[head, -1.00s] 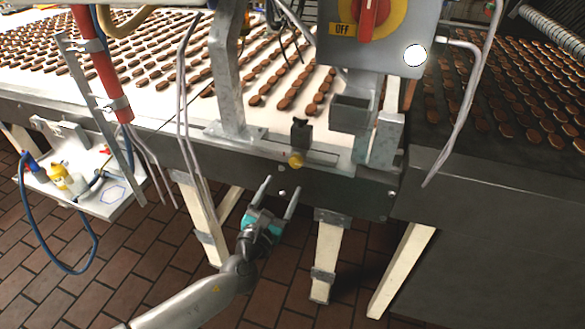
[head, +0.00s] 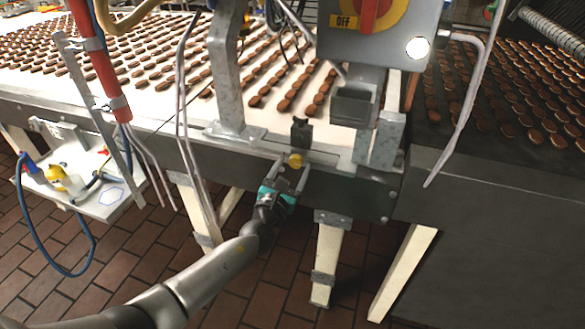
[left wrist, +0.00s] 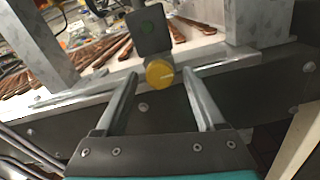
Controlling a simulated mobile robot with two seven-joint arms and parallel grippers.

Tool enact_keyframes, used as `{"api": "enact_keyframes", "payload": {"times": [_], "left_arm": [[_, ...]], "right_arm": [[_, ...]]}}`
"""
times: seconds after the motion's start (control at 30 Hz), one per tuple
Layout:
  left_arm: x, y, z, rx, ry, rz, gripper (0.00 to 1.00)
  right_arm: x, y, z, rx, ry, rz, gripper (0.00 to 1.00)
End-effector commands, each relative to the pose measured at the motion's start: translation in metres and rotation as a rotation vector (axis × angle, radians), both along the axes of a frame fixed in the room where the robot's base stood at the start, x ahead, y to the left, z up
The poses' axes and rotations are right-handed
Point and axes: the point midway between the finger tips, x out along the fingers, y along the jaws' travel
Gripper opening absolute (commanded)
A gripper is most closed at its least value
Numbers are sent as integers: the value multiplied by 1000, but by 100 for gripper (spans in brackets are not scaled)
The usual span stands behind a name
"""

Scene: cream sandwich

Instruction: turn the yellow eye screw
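The yellow eye screw (head: 295,160) sits on the front edge of the conveyor, below a small dark block (head: 301,132). In the left wrist view the screw (left wrist: 160,73) shows as a round yellow knob under the dark block (left wrist: 149,31). My left gripper (head: 289,172) is open. Its two fingers point at the screw, one on each side. In the left wrist view the fingertips of the left gripper (left wrist: 160,73) are apart, with visible gaps to the knob. My right gripper is not in view.
A grey switch box (head: 385,40) with a red knob hangs above right. A metal post (head: 226,75) stands left of the screw. The conveyor belt (head: 150,98) carries several rows of brown cookies. A white shelf (head: 105,205) with bottles is at the left.

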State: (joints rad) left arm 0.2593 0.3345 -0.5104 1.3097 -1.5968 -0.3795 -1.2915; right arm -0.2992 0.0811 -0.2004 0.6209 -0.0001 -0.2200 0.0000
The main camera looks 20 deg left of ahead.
Motion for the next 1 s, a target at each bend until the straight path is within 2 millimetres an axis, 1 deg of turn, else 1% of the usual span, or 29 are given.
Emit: {"api": "enact_keyframes", "payload": {"times": [0.03,0.07,0.6,0.87,1.0], "left_arm": [[0,0,0,0,0,0,64],[0,0,0,0,0,0,61],[0,0,0,0,1,0,0],[0,0,-1,-6,1,0,0],[-1,0,-1,-37,2,0,0]], "right_arm": [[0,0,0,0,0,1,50],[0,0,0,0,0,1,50],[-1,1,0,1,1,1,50],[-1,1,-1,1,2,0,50],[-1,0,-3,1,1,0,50]]}}
